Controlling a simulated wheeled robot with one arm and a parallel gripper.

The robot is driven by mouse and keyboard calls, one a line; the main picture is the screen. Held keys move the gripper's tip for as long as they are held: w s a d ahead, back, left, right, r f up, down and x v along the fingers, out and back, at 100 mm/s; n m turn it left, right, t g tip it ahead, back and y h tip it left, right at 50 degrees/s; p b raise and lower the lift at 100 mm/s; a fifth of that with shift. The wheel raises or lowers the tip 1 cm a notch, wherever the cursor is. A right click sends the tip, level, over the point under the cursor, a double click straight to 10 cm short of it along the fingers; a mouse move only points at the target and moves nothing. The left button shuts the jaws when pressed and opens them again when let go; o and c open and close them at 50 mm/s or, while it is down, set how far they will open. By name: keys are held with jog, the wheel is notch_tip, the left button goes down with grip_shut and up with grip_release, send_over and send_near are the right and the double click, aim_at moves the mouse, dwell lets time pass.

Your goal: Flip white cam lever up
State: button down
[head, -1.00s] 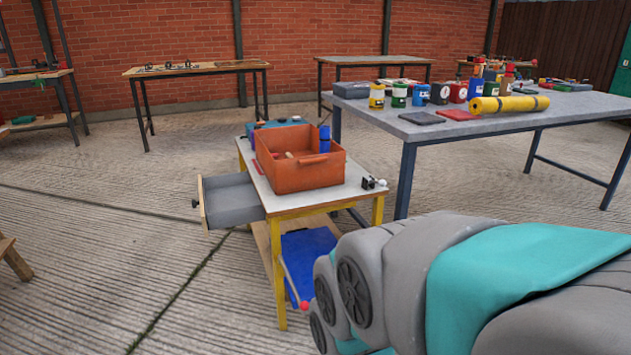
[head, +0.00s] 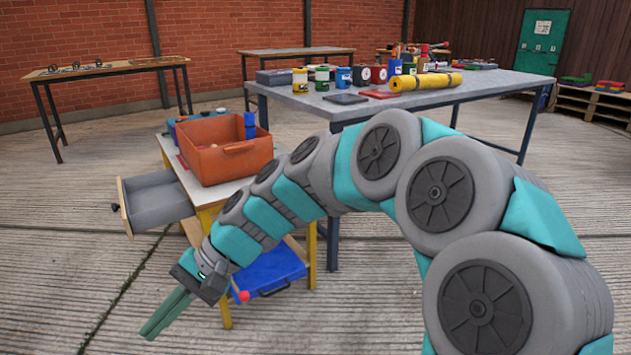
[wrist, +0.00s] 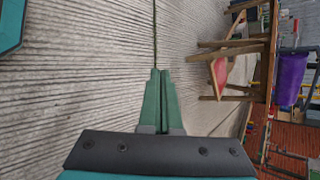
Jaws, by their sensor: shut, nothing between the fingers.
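No white cam lever shows clearly now. A small clamp with a white knob stood on the right corner of the small yellow-legged table (head: 172,157) a second ago, and my arm now covers that corner in the head view. My gripper (head: 150,333) is in front of the table at lower left, pointing down and left, apart from the table. Its green fingers are together with nothing between them. In the wrist view the shut fingers (wrist: 161,74) point over bare concrete floor.
An orange bin (head: 225,158) with a blue bottle (head: 250,126) stands on the small table. A grey drawer (head: 158,206) sticks out at its left. A blue case (head: 268,272) lies below. A larger grey table (head: 470,92) with several cans stands behind. Floor at left is free.

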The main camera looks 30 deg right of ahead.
jog(key=w+d+r+m+t+y+b, duration=0.1)
jog(key=w+d+r+m+t+y, duration=0.2)
jog(key=w, duration=0.4)
jog(key=w+d+m+t+y+b, duration=0.1)
jog(key=w+d+m+t, duration=0.15)
jog(key=w+d, duration=0.4)
jog(key=w+d+m+t+b, duration=0.2)
jog(key=w+d+m+t, duration=0.45)
jog(key=w+d, duration=0.4)
jog(key=d+f+m+t+h, duration=0.2)
jog(key=d+f+m+h, duration=0.2)
jog(key=d, duration=0.8)
jog(key=d+f+m+t+h+b, duration=0.1)
jog(key=d+f+m+t+h, duration=0.2)
jog(key=d+m, duration=0.3)
jog(key=d+f+m+t+h+b, duration=0.1)
jog(key=d+f+m+h, duration=0.4)
jog(key=d, duration=1.2)
jog(key=shift+s+d+f+t, duration=0.2)
jog(key=shift+s+d+t, duration=0.15)
jog(key=shift+t, duration=0.35)
jog(key=shift+w, duration=0.1)
